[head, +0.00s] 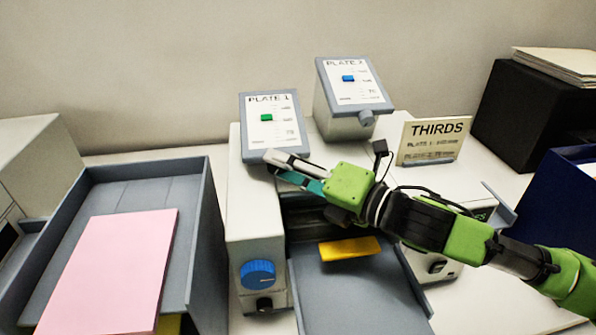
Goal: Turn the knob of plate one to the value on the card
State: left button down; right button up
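The plate one panel (270,130), labelled PLATE 1, is a tilted grey-framed white face with a green marker (266,117) on its scale. No knob shows on it; my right gripper covers its lower edge. My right gripper (271,163) reaches in from the right, fingers at that lower edge. Whether they hold anything or touch the panel cannot be told. The card (434,138) stands to the right; it reads THIRDS, with a line each for plate 1 and plate 2, values too blurred to read. My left gripper is out of view.
The plate two panel (352,80), with a blue marker and a grey knob (370,91), stands behind right. A blue dial (257,274) is on the machine front. A yellow piece (349,248) lies below my gripper. A grey tray (206,240) with pink paper (110,270) is left.

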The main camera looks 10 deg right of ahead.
jog(key=v, duration=0.9)
jog(key=shift+d+f, duration=0.1)
jog(key=shift+f, duration=0.05)
jog(key=shift+s+d, duration=0.4)
jog(key=shift+d, duration=0.15)
jog(key=shift+s+d, duration=0.3)
jog(key=shift+s, duration=0.3)
jog(key=shift+r, duration=0.2)
